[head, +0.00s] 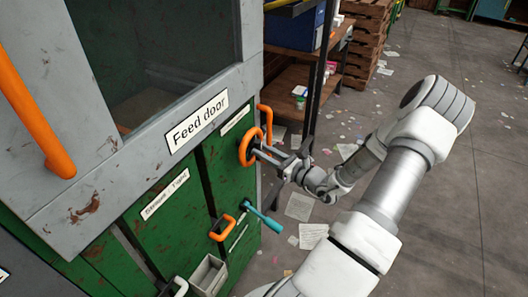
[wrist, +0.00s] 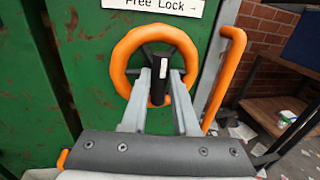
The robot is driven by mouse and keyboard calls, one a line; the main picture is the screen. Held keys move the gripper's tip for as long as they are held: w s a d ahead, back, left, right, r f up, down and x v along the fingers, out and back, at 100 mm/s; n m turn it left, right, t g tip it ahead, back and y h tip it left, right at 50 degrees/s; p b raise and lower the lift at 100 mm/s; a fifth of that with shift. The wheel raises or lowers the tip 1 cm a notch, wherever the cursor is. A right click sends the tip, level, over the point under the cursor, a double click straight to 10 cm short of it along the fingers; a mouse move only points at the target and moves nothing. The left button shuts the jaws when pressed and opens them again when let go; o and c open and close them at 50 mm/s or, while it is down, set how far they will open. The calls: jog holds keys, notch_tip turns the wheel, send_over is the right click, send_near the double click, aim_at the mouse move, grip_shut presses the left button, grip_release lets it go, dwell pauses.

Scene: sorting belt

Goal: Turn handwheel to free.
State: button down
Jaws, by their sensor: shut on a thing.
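The handwheel (head: 243,152) is an orange ring on the green cabinet front, below and to the right of the "Feed door" sign. In the wrist view the handwheel (wrist: 119,65) shows dark spokes and a black middle part. My gripper (head: 262,153) reaches it from the right in the head view. In the wrist view my gripper (wrist: 159,76) has its two fingers on either side of the black middle part, shut on the handwheel inside the ring. The fingers hide part of the lower rim. A label (wrist: 165,5) above the wheel reads "Free Lock" with an arrow pointing right.
An orange bar handle (wrist: 226,75) stands close to the right of the wheel. Below it are another orange handle (head: 215,236) and a teal lever (head: 266,219). A shelf (head: 296,82) stands behind the cabinet. The littered floor (head: 460,200) at right is open.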

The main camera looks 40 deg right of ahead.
jog(key=shift+f+n+t+y+b, duration=0.2)
jog(key=shift+n+y+b, duration=0.5)
jog(key=shift+n+b, duration=2.15)
jog(key=shift+f+n+t+y+b, duration=0.25)
jog(key=shift+n+y+b, duration=0.45)
jog(key=shift+n+b, duration=2.15)
jog(key=shift+f+n+t+y+b, duration=0.2)
jog(key=shift+n+y+b, duration=0.9)
jog(key=shift+n, duration=3.1)
jog(key=shift+r+n+h+b, duration=0.1)
jog(key=shift+n+h+b, duration=0.2)
jog(key=shift+b, duration=0.2)
jog(key=c, duration=0.7)
grip_release()
jog(key=shift+s, duration=0.1)
